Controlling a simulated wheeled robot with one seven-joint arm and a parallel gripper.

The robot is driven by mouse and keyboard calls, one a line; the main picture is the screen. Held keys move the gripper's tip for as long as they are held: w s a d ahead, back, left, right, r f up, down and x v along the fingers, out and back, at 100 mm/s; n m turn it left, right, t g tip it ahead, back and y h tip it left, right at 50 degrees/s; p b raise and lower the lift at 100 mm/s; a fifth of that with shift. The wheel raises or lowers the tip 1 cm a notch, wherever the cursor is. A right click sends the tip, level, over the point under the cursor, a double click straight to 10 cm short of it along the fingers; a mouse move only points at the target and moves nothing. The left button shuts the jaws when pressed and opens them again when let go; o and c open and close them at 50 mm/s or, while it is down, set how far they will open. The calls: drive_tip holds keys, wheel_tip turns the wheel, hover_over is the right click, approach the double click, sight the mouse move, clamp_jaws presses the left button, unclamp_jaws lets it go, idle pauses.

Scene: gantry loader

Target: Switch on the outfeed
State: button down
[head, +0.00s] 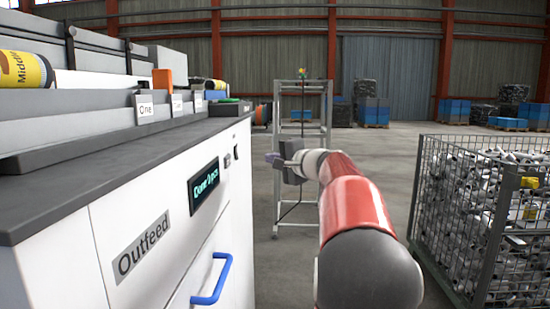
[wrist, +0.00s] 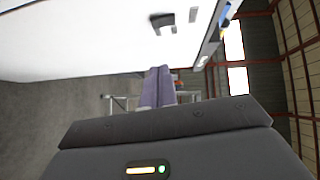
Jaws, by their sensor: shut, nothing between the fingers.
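The white outfeed cabinet (head: 165,262) with the "Outfeed" label (head: 143,246) fills the left of the head view. A small dark switch (head: 235,153) sits on its front near the far end, beyond a lit display (head: 204,186). A dark fitting (wrist: 162,22), which looks like this switch, shows on the white panel in the wrist view. My gripper (head: 272,158) is in front of the panel, to the right of the switch and apart from it. Its purple fingers (wrist: 157,88) are together and empty. The switch's position is too small to tell.
A blue handle (head: 212,284) sticks out of the cabinet front. Tags and a yellow can (head: 24,71) are on top. A wire cage (head: 480,215) of scrap stands right, a metal frame (head: 302,85) behind my gripper. Floor between cabinet and cage is open.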

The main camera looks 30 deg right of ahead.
sight(236, 153)
drive_tip(key=w+a+f+p, duration=0.1)
drive_tip(key=w+a, duration=0.3)
drive_tip(key=w, duration=0.4)
drive_tip(key=shift+a+p, duration=0.25)
drive_tip(key=shift+p, duration=0.2)
